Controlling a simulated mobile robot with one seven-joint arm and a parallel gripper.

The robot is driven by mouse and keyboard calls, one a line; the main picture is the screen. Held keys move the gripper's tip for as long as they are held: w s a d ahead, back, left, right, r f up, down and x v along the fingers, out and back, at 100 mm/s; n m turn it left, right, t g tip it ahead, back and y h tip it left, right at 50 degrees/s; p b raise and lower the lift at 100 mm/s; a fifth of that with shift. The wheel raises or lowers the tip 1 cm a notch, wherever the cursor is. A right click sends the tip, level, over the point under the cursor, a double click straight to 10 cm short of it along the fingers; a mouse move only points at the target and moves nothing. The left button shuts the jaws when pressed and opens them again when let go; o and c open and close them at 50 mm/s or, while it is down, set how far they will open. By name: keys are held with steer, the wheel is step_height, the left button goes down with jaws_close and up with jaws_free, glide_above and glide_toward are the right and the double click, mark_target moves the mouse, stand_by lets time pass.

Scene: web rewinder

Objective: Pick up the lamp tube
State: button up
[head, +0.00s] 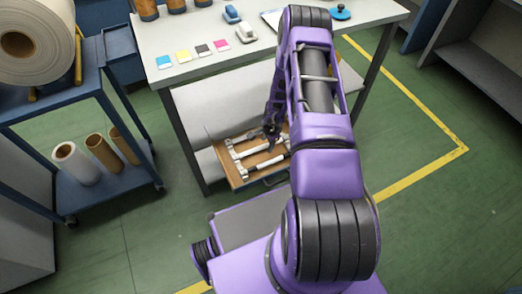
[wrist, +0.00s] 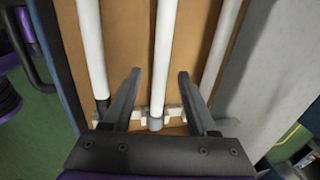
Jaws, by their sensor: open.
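Three white lamp tubes lie side by side in an open drawer: a left tube (wrist: 91,45), a middle tube (wrist: 163,40) and a right tube (wrist: 221,45). The left tube has a dark end, the middle one a grey end cap. My gripper (wrist: 159,73) is open, its two fingers on either side of the middle tube in the wrist view. I cannot tell whether the fingers are level with the tube or above it. In the head view my gripper (head: 271,132) is over the drawer, and the tubes there are small and partly hidden by it.
The drawer (head: 237,180) has a brown bottom and sits under a white table (head: 185,40) holding colour cards and small objects. A pale holder strip (wrist: 175,113) crosses beneath the tube ends. A blue cart (head: 95,195) with rolls stands left. Green floor is free at right.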

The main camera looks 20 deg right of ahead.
steer(key=shift+w+f, duration=0.1)
steer(key=shift+f, duration=0.35)
jaws_close()
steer(key=shift+r, duration=0.1)
